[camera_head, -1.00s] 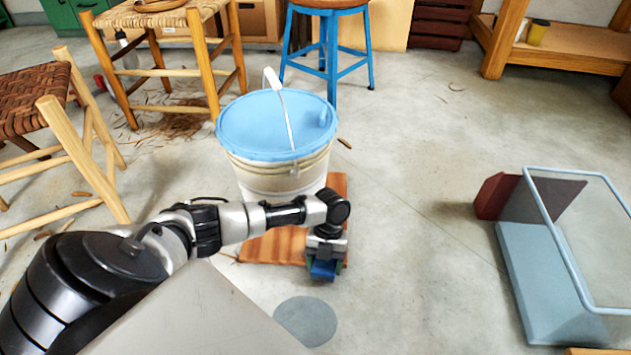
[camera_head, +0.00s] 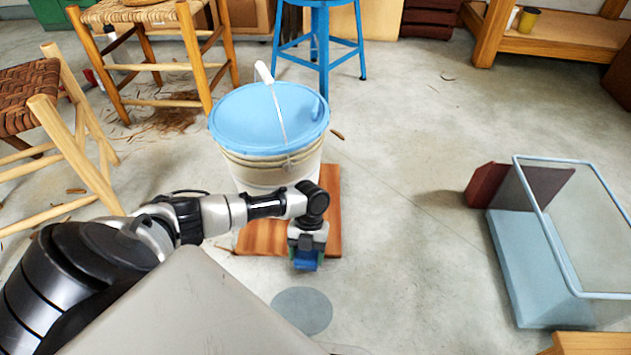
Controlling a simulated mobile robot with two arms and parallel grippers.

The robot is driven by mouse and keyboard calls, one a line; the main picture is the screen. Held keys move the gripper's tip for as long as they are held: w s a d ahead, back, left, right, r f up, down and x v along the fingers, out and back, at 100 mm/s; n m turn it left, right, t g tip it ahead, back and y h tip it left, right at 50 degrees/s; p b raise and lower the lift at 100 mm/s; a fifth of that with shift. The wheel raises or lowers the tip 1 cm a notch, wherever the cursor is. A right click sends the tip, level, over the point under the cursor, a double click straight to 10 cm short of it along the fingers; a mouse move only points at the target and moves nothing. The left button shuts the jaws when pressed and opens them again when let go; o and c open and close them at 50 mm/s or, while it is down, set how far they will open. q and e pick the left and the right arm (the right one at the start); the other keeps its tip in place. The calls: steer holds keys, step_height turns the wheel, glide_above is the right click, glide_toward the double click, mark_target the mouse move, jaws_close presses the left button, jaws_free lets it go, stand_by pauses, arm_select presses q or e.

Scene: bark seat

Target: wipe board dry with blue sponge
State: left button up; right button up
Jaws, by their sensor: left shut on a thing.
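The wooden board (camera_head: 262,238) lies on the floor, partly under a white bucket with a blue lid (camera_head: 268,118). My left gripper (camera_head: 306,254) points down over the front right part of the board, shut on the blue sponge (camera_head: 305,262). The sponge is at the board's front edge; I cannot tell whether it touches the wood. The bucket and my arm hide much of the board, and no wet mark on it can be made out. My right gripper is not in view.
A round grey patch (camera_head: 302,311) is on the floor before the board. A blue stool (camera_head: 320,50) and woven-seat chairs (camera_head: 40,95) stand behind and left. A glass-topped blue case (camera_head: 540,265) is at the right. The floor between board and case is clear.

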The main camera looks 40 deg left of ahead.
arm_select(q)
steer(key=shift+s+a+p, duration=0.3)
steer(key=shift+s+a, duration=0.3)
steer(key=shift+a, duration=0.25)
steer(key=shift+s+a+p, duration=0.25)
steer(key=shift+s+a, duration=0.3)
steer(key=shift+a, duration=0.25)
steer(key=shift+s+a+p, duration=0.3)
steer(key=shift+s+a, duration=0.3)
steer(key=shift+a, duration=0.25)
steer(key=shift+d, duration=0.1)
steer(key=shift+w+d+b, duration=0.3)
steer(key=shift+w+d, duration=0.65)
steer(key=shift+d, duration=0.4)
steer(key=shift+w+d+b, duration=0.35)
steer(key=shift+w+d, duration=0.65)
steer(key=shift+d, duration=0.3)
steer(key=shift+w+d+b, duration=0.3)
steer(key=shift+w+d, duration=0.65)
steer(key=shift+d, duration=0.4)
